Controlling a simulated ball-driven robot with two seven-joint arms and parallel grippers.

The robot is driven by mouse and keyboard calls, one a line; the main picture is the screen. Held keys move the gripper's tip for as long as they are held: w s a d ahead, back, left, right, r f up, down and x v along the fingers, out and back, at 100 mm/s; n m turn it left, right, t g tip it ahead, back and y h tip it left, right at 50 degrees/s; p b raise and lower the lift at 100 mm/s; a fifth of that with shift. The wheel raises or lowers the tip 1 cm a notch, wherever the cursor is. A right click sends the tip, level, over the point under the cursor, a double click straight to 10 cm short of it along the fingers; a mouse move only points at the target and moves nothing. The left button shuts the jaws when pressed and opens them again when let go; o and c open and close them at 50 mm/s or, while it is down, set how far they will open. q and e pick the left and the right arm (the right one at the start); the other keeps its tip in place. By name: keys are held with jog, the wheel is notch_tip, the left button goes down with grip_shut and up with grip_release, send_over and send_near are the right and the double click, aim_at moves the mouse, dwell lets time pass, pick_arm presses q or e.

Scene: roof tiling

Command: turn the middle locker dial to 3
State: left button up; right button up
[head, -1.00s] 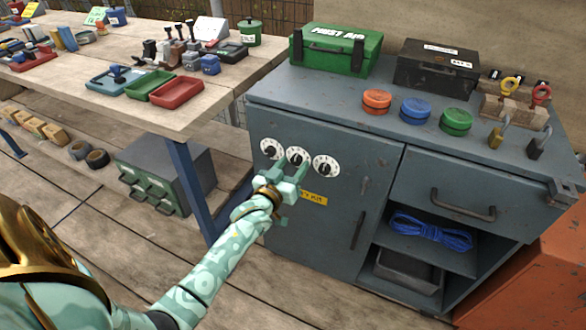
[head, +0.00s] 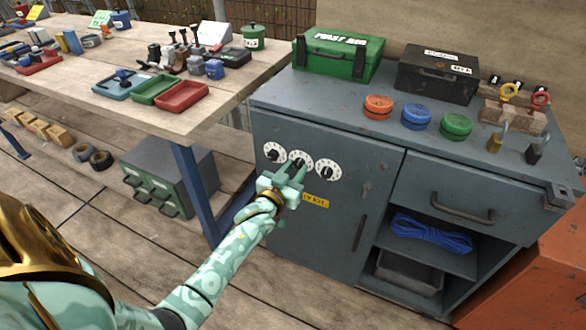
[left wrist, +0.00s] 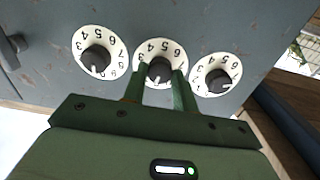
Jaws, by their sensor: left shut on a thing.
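The grey-blue locker door (head: 290,215) carries three white dials with black knobs in a slanting row. The middle dial (head: 301,155) is partly covered by my left gripper (head: 293,170) in the head view. In the left wrist view, the middle dial (left wrist: 160,47) shows upside down, with 4, 5 and 6 readable on its ring. There my left gripper (left wrist: 159,73) has one finger on each side of the black knob and is shut on it. Which number its pointer marks I cannot tell. My right gripper is not in view.
The left dial (head: 272,152) and right dial (head: 328,170) sit close on either side. A yellow label (head: 315,201) is below, and a door handle (head: 359,233) is lower right. The wooden table (head: 190,122) stands to the left.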

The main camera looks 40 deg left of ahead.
pick_arm(q)
jog(key=shift+r+m+p, duration=0.15)
jog(key=shift+m+p, duration=0.2)
jog(key=shift+m, duration=0.55)
jog(key=shift+m+p, duration=0.3)
jog(key=shift+m, duration=0.6)
jog(key=m, duration=0.8)
jog(key=shift+f+y, duration=0.2)
jog(key=shift+y, duration=0.1)
jog(key=m, duration=0.2)
jog(key=shift+m, duration=0.3)
jog(key=shift+m+g+b, duration=0.3)
jog(key=shift+m+b, duration=0.1)
jog(key=shift+m, duration=0.7)
jog(key=shift+d+m, duration=0.1)
jog(key=shift+m, duration=1)
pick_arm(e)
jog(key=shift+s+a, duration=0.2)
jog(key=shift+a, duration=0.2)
pick_arm(q)
jog(key=shift+b, duration=0.3)
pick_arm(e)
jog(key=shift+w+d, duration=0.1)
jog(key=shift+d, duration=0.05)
